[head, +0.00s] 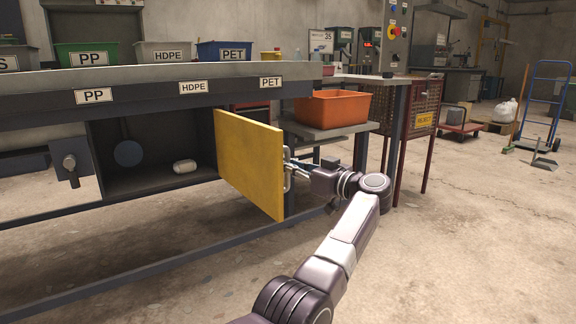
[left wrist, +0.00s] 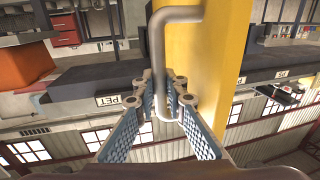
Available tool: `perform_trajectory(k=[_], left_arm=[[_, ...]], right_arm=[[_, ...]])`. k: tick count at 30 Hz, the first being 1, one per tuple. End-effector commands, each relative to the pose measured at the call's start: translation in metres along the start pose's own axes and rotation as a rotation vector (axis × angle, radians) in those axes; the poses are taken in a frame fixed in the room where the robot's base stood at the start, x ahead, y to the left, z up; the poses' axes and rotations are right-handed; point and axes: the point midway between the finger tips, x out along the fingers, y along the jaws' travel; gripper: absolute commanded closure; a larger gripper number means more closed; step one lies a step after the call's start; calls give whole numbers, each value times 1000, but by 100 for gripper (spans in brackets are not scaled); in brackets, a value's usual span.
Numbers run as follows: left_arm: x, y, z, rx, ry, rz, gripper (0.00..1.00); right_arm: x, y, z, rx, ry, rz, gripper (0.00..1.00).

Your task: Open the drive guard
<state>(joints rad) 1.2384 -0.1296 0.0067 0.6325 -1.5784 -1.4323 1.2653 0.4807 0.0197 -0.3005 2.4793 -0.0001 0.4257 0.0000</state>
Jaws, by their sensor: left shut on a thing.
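The drive guard is a yellow panel (head: 250,160) under the sorting bench. It stands swung out from the bench front, and the dark compartment (head: 140,150) to its left is exposed. A grey bar handle (head: 288,180) is on the panel's right side. My left gripper (head: 295,170) is at this handle. In the left wrist view the handle (left wrist: 158,45) runs down between the fingers of my left gripper (left wrist: 165,88), with the yellow guard (left wrist: 212,60) right behind it. The fingers are shut on the handle. My right gripper is not in view.
Inside the compartment are a round grey disc (head: 128,153) and a white object (head: 184,166). A grey box with a knob (head: 70,165) is on its left. An orange bin (head: 332,108) stands on a shelf right of the guard.

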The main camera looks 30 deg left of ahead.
Motion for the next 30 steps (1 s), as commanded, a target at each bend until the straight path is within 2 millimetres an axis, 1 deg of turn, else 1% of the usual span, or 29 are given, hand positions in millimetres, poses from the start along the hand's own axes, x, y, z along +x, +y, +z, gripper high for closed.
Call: perform_trajectory(k=[2, 3, 7, 8, 17, 20, 23, 30], left_arm=[[2, -1, 0, 0, 0, -3, 100], [2, -1, 0, 0, 0, -3, 87], [2, -1, 0, 0, 0, -2, 73], [2, -1, 0, 0, 0, -2, 71], [-2, 0, 0, 0, 0, 0, 71], [-11, 0, 0, 0, 0, 1, 71], [-28, 1, 0, 1, 0, 2, 71], [-80, 1, 0, 0, 0, 2, 71]], right_arm=[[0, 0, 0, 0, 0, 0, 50], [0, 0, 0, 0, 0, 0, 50], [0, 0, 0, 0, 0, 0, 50], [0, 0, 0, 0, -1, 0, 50], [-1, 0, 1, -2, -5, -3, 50], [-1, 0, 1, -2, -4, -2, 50], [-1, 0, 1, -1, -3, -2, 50], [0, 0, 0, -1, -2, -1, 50]])
